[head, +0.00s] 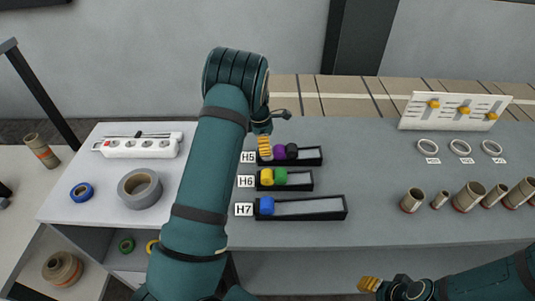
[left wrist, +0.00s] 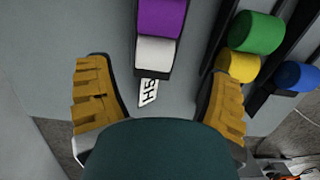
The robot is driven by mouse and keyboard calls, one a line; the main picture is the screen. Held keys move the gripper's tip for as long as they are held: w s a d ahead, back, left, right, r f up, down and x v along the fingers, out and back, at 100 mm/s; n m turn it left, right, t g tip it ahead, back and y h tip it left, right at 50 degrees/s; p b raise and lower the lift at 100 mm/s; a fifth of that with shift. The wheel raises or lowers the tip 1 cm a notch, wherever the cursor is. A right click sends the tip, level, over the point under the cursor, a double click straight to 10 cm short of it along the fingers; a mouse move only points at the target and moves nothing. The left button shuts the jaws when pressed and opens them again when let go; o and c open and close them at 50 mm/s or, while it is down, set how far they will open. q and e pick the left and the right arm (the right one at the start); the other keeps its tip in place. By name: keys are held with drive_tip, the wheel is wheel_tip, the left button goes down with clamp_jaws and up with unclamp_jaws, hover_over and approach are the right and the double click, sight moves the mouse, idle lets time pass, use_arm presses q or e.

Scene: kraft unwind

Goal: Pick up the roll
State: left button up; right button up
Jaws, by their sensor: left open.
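My left gripper (head: 265,146) is over the front-left end of the tray labelled H5 (head: 312,160), open and empty. In the left wrist view its yellow fingers (left wrist: 158,98) are spread wide, with the H5 label between them. Just beyond lies a white roll (left wrist: 156,53) with a purple roll (left wrist: 161,17) behind it.
Tray H6 (head: 301,187) holds yellow (head: 267,177) and green (head: 281,175) rolls; tray H7 (head: 330,215) holds a blue roll (head: 266,205). Cardboard tubes (head: 468,196) stand right. The middle right table is clear.

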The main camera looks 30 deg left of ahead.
use_arm(q)
drive_tip(key=f, duration=0.5)
drive_tip(key=shift+w+d, duration=0.1)
drive_tip(key=shift+w, duration=0.3)
drive_tip(key=shift+c, duration=0.3)
drive_tip(key=c, duration=1.1)
